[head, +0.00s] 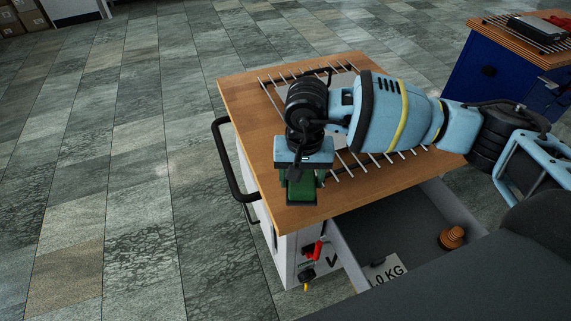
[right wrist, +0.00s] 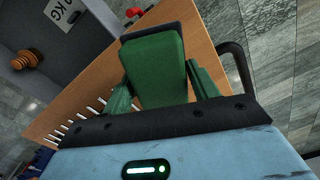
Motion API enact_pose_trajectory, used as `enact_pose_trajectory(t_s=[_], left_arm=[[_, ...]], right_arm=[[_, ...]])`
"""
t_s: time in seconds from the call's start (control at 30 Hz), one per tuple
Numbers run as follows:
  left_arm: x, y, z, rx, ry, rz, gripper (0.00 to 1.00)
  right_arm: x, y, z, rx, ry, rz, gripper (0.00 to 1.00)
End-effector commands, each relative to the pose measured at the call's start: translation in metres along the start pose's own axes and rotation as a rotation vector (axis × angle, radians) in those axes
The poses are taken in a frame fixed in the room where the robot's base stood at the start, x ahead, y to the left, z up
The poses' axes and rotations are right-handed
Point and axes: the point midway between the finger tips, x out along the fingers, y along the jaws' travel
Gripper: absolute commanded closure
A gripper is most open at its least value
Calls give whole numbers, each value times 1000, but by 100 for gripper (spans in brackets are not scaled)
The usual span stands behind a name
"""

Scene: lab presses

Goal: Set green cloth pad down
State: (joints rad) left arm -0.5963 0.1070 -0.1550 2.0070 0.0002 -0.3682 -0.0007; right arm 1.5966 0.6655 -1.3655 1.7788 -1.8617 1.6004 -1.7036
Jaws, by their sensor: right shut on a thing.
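The green cloth pad (head: 301,190) is held in my right gripper (head: 301,184), over the near-left part of a wooden worktop (head: 247,110). In the right wrist view the pad (right wrist: 156,72) is a thick green block with a dark far end. It sits between the two green fingers of the right gripper (right wrist: 160,88), which is shut on it. The worktop's brown surface (right wrist: 85,98) lies beyond the pad. I cannot tell whether the pad touches the wood. My left gripper is not in view.
A wire rack (head: 346,160) lies on the worktop under my right arm. A black handle (head: 226,160) sticks out on the left side. Below, an open grey drawer (head: 385,222) holds an orange-brown object (head: 452,237). A blue cabinet (head: 490,70) stands at the upper right.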

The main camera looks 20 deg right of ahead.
Motion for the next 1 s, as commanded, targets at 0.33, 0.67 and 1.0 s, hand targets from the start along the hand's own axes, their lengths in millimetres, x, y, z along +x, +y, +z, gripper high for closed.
enact_pose_trajectory(t_s=[0.33,0.67,1.0], left_arm=[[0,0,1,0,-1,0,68],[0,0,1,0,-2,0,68],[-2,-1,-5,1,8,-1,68]], right_arm=[[5,-33,-47,0,1,0,65],[6,-40,-58,-1,1,-1,65],[36,-40,-57,-1,-2,1,65]])
